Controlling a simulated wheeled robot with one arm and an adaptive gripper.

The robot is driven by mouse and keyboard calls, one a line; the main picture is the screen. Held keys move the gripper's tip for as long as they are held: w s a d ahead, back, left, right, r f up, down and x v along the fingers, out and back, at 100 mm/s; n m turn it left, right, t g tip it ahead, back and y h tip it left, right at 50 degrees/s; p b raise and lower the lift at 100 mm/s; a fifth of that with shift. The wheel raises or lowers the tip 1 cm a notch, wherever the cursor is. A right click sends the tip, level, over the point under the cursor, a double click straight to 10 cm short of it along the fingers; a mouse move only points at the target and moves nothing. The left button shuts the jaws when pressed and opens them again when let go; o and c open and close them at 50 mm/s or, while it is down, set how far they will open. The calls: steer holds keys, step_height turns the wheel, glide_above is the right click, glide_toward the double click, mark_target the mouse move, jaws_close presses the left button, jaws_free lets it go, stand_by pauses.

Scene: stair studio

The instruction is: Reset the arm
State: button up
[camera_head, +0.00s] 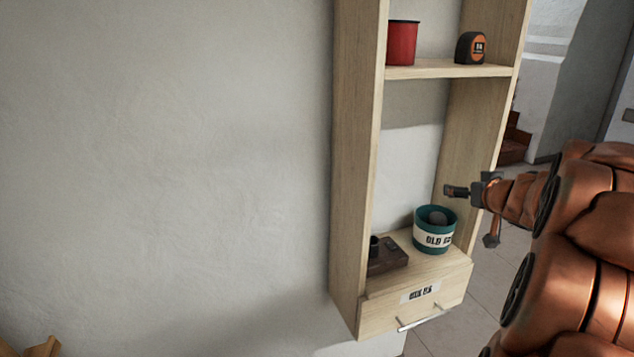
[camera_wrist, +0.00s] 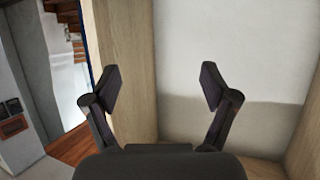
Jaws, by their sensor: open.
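My gripper (camera_head: 468,191) is at the right in the head view, at the end of my copper-coloured arm, beside the right side panel of a tall wooden shelf unit (camera_head: 347,180). In the wrist view my gripper (camera_wrist: 155,88) is open, its two dark fingers wide apart with nothing between them. Behind the fingers are a wooden panel and the pale wall. A teal pot (camera_head: 434,243) with a white label stands on the lower shelf, below and left of my gripper. A rounded grey thing shows inside the pot.
A dark wooden block (camera_head: 387,262) with a dark round piece sits left of the pot. A red cup (camera_head: 402,43) and a tape measure (camera_head: 470,47) stand on the upper shelf. A labelled drawer (camera_head: 415,300) is below. Bare wall fills the left.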

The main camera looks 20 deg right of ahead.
steer(key=s+a+r+m+g+h+p, duration=0.1)
steer(key=a+r+g+h+p, duration=0.3)
steer(key=a, duration=0.3)
steer(key=s+a+f+n+g+y+p, duration=0.1)
steer(key=s+a+f+g+y+p, duration=0.1)
steer(key=s+a, duration=0.7)
steer(key=s+a+f+n+g+y+p, duration=0.2)
steer(key=s+a+g, duration=0.3)
steer(key=s+a, duration=0.4)
steer(key=s+a+f+n+g+y+p, duration=0.2)
steer(key=s+a, duration=0.7)
steer(key=a, duration=0.6)
steer(key=f+g+y+p, duration=0.1)
steer(key=y, duration=0.1)
steer(key=shift+s+a+f+g+y+p, duration=0.15)
steer(key=shift+a+f+g+y+p, duration=0.15)
steer(key=shift+f+p, duration=0.1)
steer(key=shift+d, duration=0.1)
steer(key=shift+c, duration=0.2)
